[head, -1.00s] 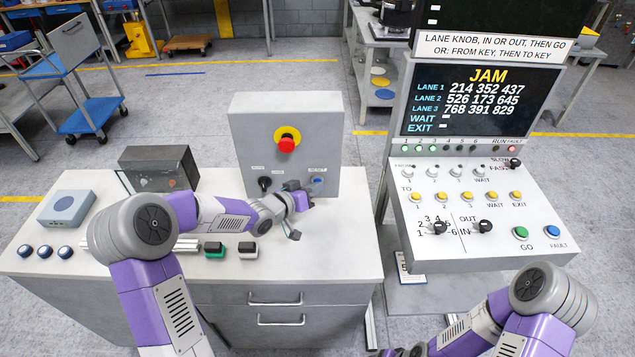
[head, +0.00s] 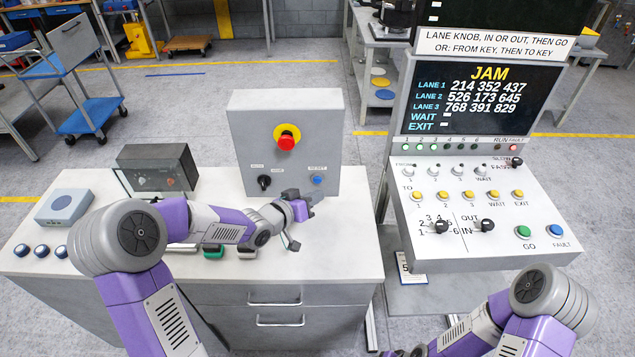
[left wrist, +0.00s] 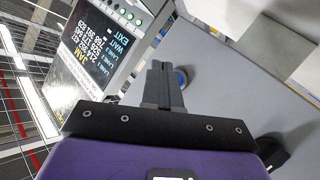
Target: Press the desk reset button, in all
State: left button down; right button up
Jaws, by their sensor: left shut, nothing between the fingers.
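The blue reset button (head: 317,180) sits low on the right of the front of the grey upright box, under a small label. My left gripper (head: 311,199) is in front of the box, just below and beside the button in the head view. In the left wrist view its fingers (left wrist: 162,68) are shut and empty. There the blue button (left wrist: 182,77) shows just past the fingers, partly hidden by them. I cannot tell whether the fingertips touch anything. My right forearm is at the lower right of the head view, and its gripper is out of view.
The same box carries a red emergency button (head: 286,140) on yellow and a black selector knob (head: 264,182). A dark grey box (head: 158,168) and a pale blue-topped box (head: 64,206) stand on the desk. The JAM console (head: 484,210) stands to the right.

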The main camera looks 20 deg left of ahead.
pick_arm(q)
jog(key=s, duration=0.3)
jog(key=shift+d+b, duration=0.35)
jog(key=shift+d, duration=0.05)
pick_arm(e)
jog(key=shift+f, duration=0.5)
